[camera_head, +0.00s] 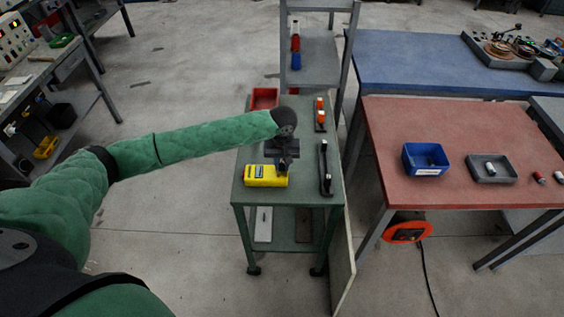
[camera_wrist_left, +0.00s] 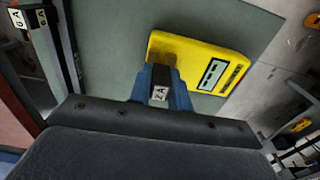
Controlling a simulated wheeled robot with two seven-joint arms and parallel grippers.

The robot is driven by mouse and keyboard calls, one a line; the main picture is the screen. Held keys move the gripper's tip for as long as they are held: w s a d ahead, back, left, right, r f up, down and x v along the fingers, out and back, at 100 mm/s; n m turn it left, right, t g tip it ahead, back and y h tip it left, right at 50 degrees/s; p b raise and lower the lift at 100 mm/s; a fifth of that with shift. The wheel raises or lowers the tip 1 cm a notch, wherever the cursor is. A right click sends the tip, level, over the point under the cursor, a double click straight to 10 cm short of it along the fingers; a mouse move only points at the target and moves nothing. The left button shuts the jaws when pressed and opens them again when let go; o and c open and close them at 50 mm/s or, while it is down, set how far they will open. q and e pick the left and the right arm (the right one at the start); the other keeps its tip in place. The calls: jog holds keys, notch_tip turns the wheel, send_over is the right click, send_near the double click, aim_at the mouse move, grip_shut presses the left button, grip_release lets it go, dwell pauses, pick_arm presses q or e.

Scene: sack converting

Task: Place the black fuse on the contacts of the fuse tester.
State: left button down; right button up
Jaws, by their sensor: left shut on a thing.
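The yellow fuse tester (camera_head: 264,176) lies on the green cart top, and it also fills the upper middle of the left wrist view (camera_wrist_left: 213,62). My left gripper (camera_head: 283,166) is just above its right end. In the left wrist view its fingers (camera_wrist_left: 160,92) are shut on the black fuse (camera_wrist_left: 160,77), which has a white label reading 2A. The fuse's far end is at a brown block (camera_wrist_left: 173,55) on the tester's edge. I cannot tell whether the fuse touches the contacts, which are mostly hidden. My right gripper is not in view.
A long black holder (camera_head: 325,168) stands at the right of the green cart top (camera_head: 300,193). An orange-topped item (camera_head: 319,115) and a red bin (camera_head: 264,97) are behind. A red table (camera_head: 450,135) with a blue bin (camera_head: 425,159) and grey tray (camera_head: 491,168) is at right.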

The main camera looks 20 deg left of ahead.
aim_at(282, 161)
pick_arm(q)
jog(key=c, duration=1.3)
grip_release()
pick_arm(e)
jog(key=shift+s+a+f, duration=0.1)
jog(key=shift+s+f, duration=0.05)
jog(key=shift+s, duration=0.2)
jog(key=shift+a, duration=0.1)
pick_arm(q)
jog(key=shift+r, duration=0.2)
notch_tip(282, 161, up, 6)
jog(key=b, duration=0.3)
jog(key=shift+r, duration=0.1)
notch_tip(282, 161, up, 7)
jog(key=b, duration=0.2)
jog(key=shift+f, duration=0.2)
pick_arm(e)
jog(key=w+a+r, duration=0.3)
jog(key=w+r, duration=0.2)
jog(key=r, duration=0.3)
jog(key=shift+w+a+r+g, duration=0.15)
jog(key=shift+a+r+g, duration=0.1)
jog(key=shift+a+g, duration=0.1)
